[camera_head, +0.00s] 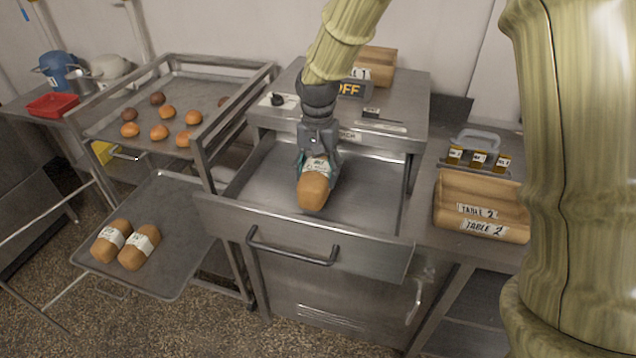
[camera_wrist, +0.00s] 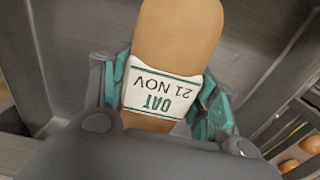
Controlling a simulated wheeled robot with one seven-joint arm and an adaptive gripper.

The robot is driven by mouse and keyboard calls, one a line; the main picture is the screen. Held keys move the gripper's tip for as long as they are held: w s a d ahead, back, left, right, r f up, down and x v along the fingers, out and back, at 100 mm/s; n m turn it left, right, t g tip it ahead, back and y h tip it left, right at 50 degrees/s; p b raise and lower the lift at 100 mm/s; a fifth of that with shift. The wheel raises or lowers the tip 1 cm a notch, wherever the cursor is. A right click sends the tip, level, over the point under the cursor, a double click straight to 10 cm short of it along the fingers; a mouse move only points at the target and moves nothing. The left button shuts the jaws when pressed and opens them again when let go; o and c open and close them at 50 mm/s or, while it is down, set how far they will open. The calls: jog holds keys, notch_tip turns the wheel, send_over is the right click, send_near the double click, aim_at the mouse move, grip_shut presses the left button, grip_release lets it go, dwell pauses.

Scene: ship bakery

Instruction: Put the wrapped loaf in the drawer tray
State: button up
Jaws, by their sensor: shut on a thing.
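A wrapped loaf (camera_head: 313,190), golden brown with a white paper band, is in my gripper (camera_head: 318,162), over the open drawer tray (camera_head: 365,205). In the wrist view the band on the loaf (camera_wrist: 178,35) reads "OAT 21 NOV". My gripper (camera_wrist: 165,100) is shut on the loaf, with a teal finger pad on each side of the band. The drawer is pulled out from the metal cabinet, and its grey floor looks bare around the loaf. I cannot tell whether the loaf touches the floor. Its far end is hidden by my gripper.
Two banded loaves (camera_head: 125,245) lie on a lower metal tray (camera_head: 185,220) at left. Several buns (camera_head: 160,132) sit on the rack tray (camera_head: 215,90) above. Wooden "TABLE 2" boxes (camera_head: 480,205) stand on the right counter. The drawer front (camera_head: 300,238) has a bar handle.

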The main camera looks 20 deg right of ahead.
aim_at(318, 165)
jog(key=shift+f+p, duration=0.5)
jog(key=shift+f, duration=1.6)
jog(key=shift+f, duration=0.1)
jog(key=o, duration=1.1)
jog(key=shift+o, duration=0.2)
notch_tip(318, 165, up, 12)
jog(key=shift+r+b, duration=0.1)
jog(key=shift+b, duration=1)
